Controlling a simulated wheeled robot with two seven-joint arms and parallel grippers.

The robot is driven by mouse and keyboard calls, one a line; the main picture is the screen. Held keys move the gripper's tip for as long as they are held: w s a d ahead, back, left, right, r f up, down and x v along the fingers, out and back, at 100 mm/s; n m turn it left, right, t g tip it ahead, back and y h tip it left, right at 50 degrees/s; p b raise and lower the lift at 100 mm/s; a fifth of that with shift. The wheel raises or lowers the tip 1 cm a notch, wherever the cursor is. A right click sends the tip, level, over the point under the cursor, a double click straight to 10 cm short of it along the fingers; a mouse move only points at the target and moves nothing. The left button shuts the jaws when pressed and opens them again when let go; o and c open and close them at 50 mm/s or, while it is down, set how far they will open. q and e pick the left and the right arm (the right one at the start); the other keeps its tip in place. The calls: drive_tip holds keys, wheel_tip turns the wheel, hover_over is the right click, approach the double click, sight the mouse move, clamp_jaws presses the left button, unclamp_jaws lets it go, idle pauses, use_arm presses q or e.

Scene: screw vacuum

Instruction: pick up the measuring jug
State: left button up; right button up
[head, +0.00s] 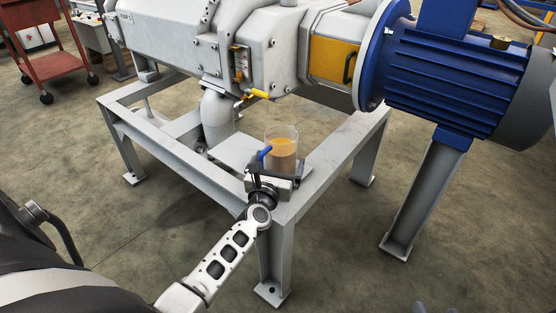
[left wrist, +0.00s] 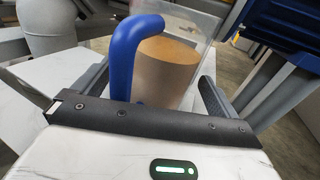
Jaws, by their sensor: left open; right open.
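The measuring jug (head: 282,146) is a clear container with amber-brown contents and a blue handle (head: 264,153). It stands upright on a grey plate (head: 228,150) at the near corner of the machine's frame. My left gripper (head: 277,168) is open at the jug's near side. In the left wrist view, the blue handle (left wrist: 128,55) rises between the two spread dark fingers, with the jug (left wrist: 168,65) just beyond. I cannot tell whether a finger touches the handle. The jug's base is hidden by the gripper. My right gripper is out of view.
The grey steel frame (head: 180,150) surrounds the plate. Above stand the grey machine housing (head: 165,35), a yellow-handled valve (head: 259,94) and a blue motor (head: 445,85). A grey post (head: 425,200) stands to the right. The floor in front is clear.

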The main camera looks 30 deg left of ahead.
use_arm(q)
drive_tip(key=shift+c, duration=0.4)
drive_tip(key=c, duration=1)
drive_tip(key=shift+r, duration=0.1)
drive_tip(key=c, duration=0.4)
use_arm(e)
drive_tip(key=shift+w+r, duration=0.15)
drive_tip(key=shift+r, duration=0.05)
use_arm(q)
drive_tip(key=shift+r, duration=0.1)
drive_tip(key=shift+r, duration=0.1)
